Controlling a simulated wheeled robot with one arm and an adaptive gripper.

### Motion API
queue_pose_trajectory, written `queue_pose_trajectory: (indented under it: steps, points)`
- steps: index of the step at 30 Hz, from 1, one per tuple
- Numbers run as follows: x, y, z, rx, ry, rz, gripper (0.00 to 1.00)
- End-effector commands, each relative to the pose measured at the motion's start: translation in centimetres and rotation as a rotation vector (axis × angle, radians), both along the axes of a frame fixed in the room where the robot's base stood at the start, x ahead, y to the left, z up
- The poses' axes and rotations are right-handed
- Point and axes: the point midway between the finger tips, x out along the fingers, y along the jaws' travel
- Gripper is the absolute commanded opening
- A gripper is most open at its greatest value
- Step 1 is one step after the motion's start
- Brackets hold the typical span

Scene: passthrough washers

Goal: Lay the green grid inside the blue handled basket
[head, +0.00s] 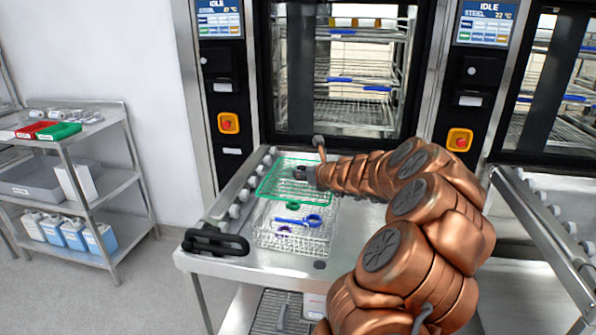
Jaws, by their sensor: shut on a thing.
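The green grid (268,188) is a flat wire mesh with a green rim, in the middle of the head view. My gripper (308,174) is shut on its right side. The grid is over or just behind a silver wire basket (268,241) on the steel table. How high it is above the basket is hard to tell. Blue parts (298,220) show at the basket; I cannot tell whether they are its handle or something lying in it. A small dark green thing shows just behind them. My fingertips are small and partly hidden by my arm.
The steel table (220,268) has a roller rail (240,197) on its left and a black handle (215,241) at its front left corner. A washer (340,70) with racks stands behind. A shelf cart (75,190) is at far left.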

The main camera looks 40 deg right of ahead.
Motion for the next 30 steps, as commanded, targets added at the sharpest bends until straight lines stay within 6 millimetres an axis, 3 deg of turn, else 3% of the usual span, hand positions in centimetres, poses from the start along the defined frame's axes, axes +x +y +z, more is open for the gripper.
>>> queue_pose_trajectory:
  steps: [11, 30]
  points:
    - [0.2, 0.2, -1.1, 0.0, 0.001, 0.004, 0.0]
    - [0.2, 0.3, -7.4, -0.001, 0.002, 0.005, 0.0]
